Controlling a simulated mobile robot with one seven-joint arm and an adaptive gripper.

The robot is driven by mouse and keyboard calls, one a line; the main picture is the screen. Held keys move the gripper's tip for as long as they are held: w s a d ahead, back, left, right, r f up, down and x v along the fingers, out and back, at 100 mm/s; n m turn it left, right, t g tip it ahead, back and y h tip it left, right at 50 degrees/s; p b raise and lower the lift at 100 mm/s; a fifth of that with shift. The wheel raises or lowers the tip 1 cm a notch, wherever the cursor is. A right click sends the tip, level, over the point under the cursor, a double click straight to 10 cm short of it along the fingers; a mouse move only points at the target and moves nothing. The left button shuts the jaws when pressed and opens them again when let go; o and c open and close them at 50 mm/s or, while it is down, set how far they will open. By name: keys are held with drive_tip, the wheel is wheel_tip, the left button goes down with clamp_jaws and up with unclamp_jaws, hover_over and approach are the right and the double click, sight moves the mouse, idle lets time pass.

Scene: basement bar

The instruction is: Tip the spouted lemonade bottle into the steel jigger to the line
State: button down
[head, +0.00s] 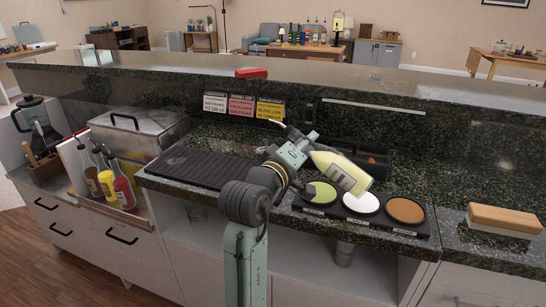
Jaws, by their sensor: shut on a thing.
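The lemonade bottle (345,174) is pale yellow with a dark-marked label. It is held in the air over the counter, strongly tilted, with its broad end toward the lower right. A thin dark piece with a pale curved tip, seemingly its spout, shows at the upper left beyond my gripper. My gripper (305,151) is shut on the bottle, and its fingers partly hide it. I cannot make out the steel jigger on the counter; my arm and the bottle cover part of that area.
Below the bottle is a black tray (382,224) with green, white and brown discs. A black ribbed mat (203,165) lies left of it, and a dark caddy (366,160) stands behind. A wooden block (505,219) sits at right. A raised ledge (408,106) runs behind.

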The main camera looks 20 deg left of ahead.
drive_tip(key=shift+s+d+f+n+p, duration=0.1)
drive_tip(key=shift+d+f+n+p, duration=0.15)
drive_tip(key=shift+f+n+p, duration=0.6)
drive_tip(key=shift+f+n, duration=0.25)
drive_tip(key=shift+f, duration=0.1)
drive_tip(key=shift+f, duration=0.3)
drive_tip(key=shift+f+n, duration=0.1)
drive_tip(key=shift+n, duration=0.2)
drive_tip(key=shift+d+f+p, duration=0.1)
drive_tip(key=shift+f+p, duration=0.1)
drive_tip(key=shift+p, duration=0.1)
drive_tip(key=shift+r+n+p, duration=0.35)
drive_tip(key=shift+n+p, duration=0.15)
drive_tip(key=shift+p, duration=0.7)
drive_tip(key=shift+r+n, duration=0.15)
drive_tip(key=shift+n, duration=0.15)
idle(0.9)
